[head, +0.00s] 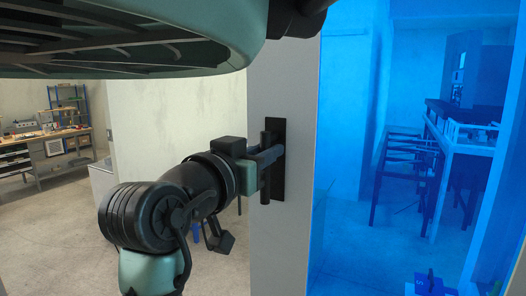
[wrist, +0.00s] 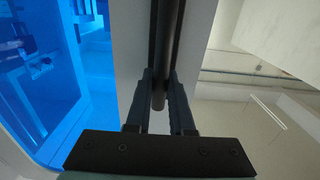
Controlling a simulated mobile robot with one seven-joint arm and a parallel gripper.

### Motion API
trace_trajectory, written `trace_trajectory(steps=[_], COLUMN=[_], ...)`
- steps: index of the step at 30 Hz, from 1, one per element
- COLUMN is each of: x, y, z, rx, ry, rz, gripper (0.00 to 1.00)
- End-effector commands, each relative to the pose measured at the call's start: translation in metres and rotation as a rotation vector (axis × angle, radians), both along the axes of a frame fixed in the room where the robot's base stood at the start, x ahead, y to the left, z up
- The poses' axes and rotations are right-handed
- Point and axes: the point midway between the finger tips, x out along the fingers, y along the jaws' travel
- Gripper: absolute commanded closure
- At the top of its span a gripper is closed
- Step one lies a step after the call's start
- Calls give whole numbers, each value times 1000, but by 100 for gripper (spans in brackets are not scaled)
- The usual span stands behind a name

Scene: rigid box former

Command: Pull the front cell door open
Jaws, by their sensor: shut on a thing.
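The front cell door has a pale grey frame (head: 284,235) and a blue see-through panel (head: 345,190) to its right in the head view. A dark vertical bar handle (head: 266,185) stands on a black plate (head: 279,185) on the frame. My gripper (head: 272,156) reaches it from the left and is shut on the handle. In the wrist view the two fingers of my gripper (wrist: 160,100) lie on either side of the dark bar (wrist: 168,45). The frame (wrist: 133,50) and blue panel (wrist: 60,80) show behind. Whether the door stands ajar, I cannot tell.
Through the blue panel a machine with a raised platform (head: 465,147) shows. A workbench (head: 55,150) with shelves stands far left. A pale wall (head: 170,130) is behind my arm. Bare floor (head: 60,240) lies open at the left.

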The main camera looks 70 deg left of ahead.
Motion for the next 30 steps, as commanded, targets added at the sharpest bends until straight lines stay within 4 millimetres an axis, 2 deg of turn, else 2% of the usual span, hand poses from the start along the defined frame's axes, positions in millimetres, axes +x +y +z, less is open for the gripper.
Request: trace_trajectory(steps=[14, 15, 19, 30], x=[0, 0, 0, -3], y=[-1, -1, -1, -3], z=[2, 2, 2, 0], rx=[5, 5, 3, 3], ry=[-5, -5, -4, -3], rz=[0, 0, 0, 0], gripper=[100, 74, 51, 49])
